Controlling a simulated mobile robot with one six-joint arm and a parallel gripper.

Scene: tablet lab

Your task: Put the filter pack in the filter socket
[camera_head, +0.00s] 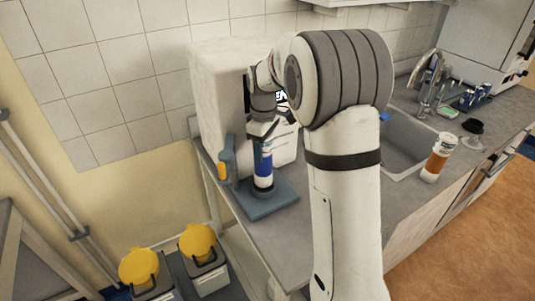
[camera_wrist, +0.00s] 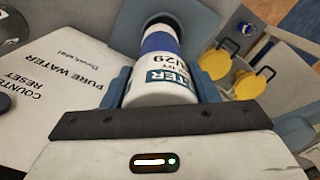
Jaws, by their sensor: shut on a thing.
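The filter pack (camera_head: 263,167) is a white and blue cylinder with printed lettering, and it stands upright. It fills the middle of the wrist view (camera_wrist: 160,70). My gripper (camera_head: 264,139) is shut on its upper end from above, with a blue-grey finger on each side in the wrist view (camera_wrist: 160,88). Below the pack is a blue-grey base plate (camera_head: 283,193) with a dark ring around the pack's lower end, which looks like the filter socket. I cannot tell whether the pack is fully seated in it.
A white water unit (camera_head: 215,100) stands behind, labelled PURE WATER in the wrist view (camera_wrist: 50,75). A blue-grey holder with a yellow part (camera_head: 225,165) is at the left. The sink (camera_head: 400,145) and an orange-white container (camera_head: 438,158) are at the right. Yellow-lidded bins (camera_head: 197,243) stand below the counter.

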